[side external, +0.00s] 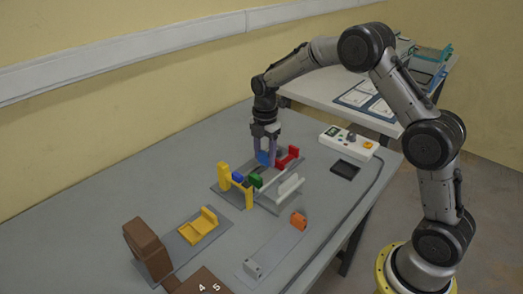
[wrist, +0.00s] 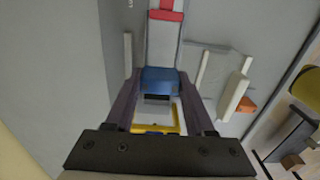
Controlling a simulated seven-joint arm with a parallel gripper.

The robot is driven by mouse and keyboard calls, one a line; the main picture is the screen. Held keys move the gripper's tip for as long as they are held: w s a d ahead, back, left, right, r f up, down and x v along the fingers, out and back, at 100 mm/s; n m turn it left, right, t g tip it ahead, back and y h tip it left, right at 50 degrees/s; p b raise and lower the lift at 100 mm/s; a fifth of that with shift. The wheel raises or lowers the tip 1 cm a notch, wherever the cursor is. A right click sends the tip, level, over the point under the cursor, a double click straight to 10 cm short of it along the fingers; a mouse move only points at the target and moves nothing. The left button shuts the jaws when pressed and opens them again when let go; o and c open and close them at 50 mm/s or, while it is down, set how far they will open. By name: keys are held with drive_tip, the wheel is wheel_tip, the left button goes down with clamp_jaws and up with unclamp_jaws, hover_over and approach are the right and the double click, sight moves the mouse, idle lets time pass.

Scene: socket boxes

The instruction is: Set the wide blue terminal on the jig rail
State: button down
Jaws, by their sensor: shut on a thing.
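The wide blue terminal (side external: 262,158) is between the fingers of my gripper (side external: 267,160), which is shut on it. In the wrist view the terminal's blue face (wrist: 160,79) spans the gap between the fingertips. The jig (side external: 222,188) is a grey plate with a yellow bracket (side external: 249,196) at one end and a red stop (side external: 287,159) at the other. A small blue block (side external: 238,177) and a green block (side external: 256,180) sit near the yellow bracket. My gripper is over the jig between the green block and the red stop. The terminal's underside is hidden.
A pale upright bar (side external: 290,188) stands along the jig's near side. A grey strip with an orange block (side external: 299,219), a yellow holder (side external: 199,227) and a brown block (side external: 146,249) are nearer. A white control box (side external: 347,142) stands right. The table behind the jig is clear.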

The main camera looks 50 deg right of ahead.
sight(268, 178)
drive_tip(key=shift+d+f, duration=0.2)
drive_tip(key=shift+f, duration=2.6)
drive_tip(key=c, duration=1.6)
unclamp_jaws()
drive_tip(key=shift+s+f, duration=0.25)
drive_tip(key=shift+f, duration=0.45)
drive_tip(key=c, duration=1.6)
unclamp_jaws()
unclamp_jaws()
drive_tip(key=shift+s+d, duration=0.1)
drive_tip(key=shift+d, duration=0.05)
drive_tip(key=shift+w+r, duration=0.15)
drive_tip(key=shift+r, duration=1.75)
drive_tip(key=shift+w+r, duration=0.15)
drive_tip(key=shift+r, duration=1.7)
drive_tip(key=shift+a, duration=0.2)
